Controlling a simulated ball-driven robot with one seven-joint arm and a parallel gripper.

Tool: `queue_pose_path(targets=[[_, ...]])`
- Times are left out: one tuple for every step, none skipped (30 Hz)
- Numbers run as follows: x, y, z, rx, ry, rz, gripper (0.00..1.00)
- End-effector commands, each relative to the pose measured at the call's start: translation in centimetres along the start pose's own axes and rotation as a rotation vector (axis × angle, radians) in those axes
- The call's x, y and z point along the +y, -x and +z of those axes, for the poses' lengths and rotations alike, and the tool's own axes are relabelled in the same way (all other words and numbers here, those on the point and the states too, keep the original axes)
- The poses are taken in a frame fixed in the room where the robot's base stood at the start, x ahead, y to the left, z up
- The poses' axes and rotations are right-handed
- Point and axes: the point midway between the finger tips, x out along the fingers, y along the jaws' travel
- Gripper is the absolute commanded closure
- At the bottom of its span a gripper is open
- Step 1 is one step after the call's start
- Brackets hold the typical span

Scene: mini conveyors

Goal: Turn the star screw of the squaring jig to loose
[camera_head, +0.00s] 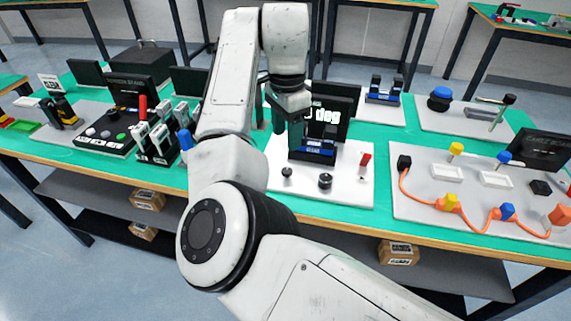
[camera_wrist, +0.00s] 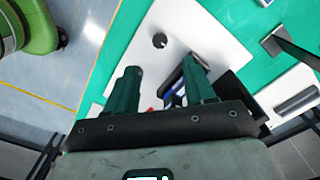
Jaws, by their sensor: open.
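A white board (camera_head: 350,188) on the green bench stands below my gripper. It bears a blue and black block-like fixture (camera_head: 318,150), perhaps the squaring jig, and two black knobs, a larger one (camera_head: 325,181) and a smaller one (camera_head: 287,172). I cannot tell for sure which is the star screw. My gripper (camera_head: 287,125) hangs above the back part of the board. In the wrist view its two green fingers (camera_wrist: 165,68) are apart and nothing shows held between them. One black knob (camera_wrist: 160,40) shows beyond the fingertips; the fixture (camera_wrist: 172,92) is partly hidden between the fingers.
A red-topped piece (camera_head: 365,160) stands at the board's right side. A dark screen with white letters (camera_head: 328,112) stands behind. To the right is a board with an orange cable (camera_head: 425,202); to the left, a black button panel (camera_head: 90,140) and a rack of upright pieces (camera_head: 155,145).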

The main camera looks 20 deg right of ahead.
Motion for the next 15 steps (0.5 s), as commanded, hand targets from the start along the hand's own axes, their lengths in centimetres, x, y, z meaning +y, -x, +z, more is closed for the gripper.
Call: queue_pose_path(targets=[[0.1, -0.7, 0.0, -0.001, 0.001, 0.003, 0.46], [0.1, -1.1, 0.0, -0.001, 0.001, 0.003, 0.46], [0.1, -1.8, 0.0, 0.000, 0.001, 0.002, 0.46], [0.1, -2.3, 0.0, 0.000, 0.001, 0.003, 0.46], [0.1, -2.9, 0.0, -0.001, 0.001, 0.004, 0.46], [0.1, -3.6, 0.0, 0.000, 0.002, 0.003, 0.46], [0.1, -4.2, 0.0, 0.000, 0.002, 0.003, 0.46], [0.1, -4.8, 0.0, -0.001, 0.002, 0.003, 0.46], [0.1, -5.5, 0.0, 0.000, 0.002, 0.003, 0.46], [0.1, -6.0, 0.0, 0.000, 0.002, 0.003, 0.46], [0.1, -6.6, 0.0, 0.000, 0.002, 0.003, 0.46], [0.1, -7.2, 0.0, 0.000, 0.002, 0.002, 0.46], [0.1, -7.6, 0.0, 0.000, 0.002, 0.002, 0.46], [0.1, -8.0, 0.0, 0.000, 0.002, 0.001, 0.46], [0.1, -8.5, -0.1, 0.000, 0.002, 0.001, 0.46]])
